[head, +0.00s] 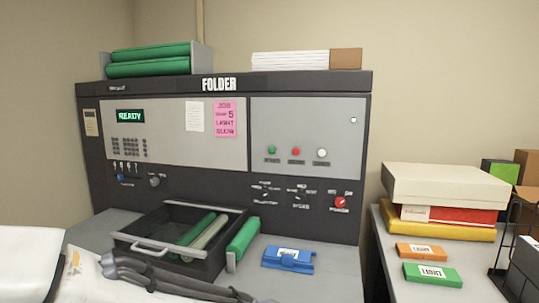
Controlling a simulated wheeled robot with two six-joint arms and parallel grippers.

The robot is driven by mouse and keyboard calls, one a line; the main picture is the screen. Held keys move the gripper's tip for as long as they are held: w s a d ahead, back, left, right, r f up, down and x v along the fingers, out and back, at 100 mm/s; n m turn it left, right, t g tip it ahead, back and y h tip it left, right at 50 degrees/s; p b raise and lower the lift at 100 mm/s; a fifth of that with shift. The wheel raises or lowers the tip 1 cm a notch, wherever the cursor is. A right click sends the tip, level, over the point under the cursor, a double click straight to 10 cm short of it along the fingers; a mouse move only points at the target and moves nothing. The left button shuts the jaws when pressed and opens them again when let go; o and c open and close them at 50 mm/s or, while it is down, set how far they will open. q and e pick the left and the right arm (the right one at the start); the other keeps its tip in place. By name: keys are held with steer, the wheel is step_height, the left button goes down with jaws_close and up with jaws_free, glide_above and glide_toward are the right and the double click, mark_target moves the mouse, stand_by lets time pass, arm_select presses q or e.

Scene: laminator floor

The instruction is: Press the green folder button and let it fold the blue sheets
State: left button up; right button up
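The folder machine (230,185) stands against the wall, its display (130,116) reading READY. A small green button (272,150) sits on its right panel, left of a red button (296,152) and a white button (321,153). Nothing covers the green button. A flat blue item (288,259) with a white label lies on the grey counter below; I cannot tell whether it is the blue sheets. White and dark parts of my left arm, with what seems to be my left gripper (185,284), cross the lower left, well below the buttons. My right gripper is out of view.
A black open drawer or tray (150,247) holds green and pale rolls; another green roll (243,238) is beside it. Green rolls (148,60) and white sheets (290,60) lie on top of the machine. Stacked boxes (445,185) and labelled packs (432,274) fill the right table.

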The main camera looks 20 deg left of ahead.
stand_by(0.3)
arm_select(q)
jaws_close()
stand_by(1.6)
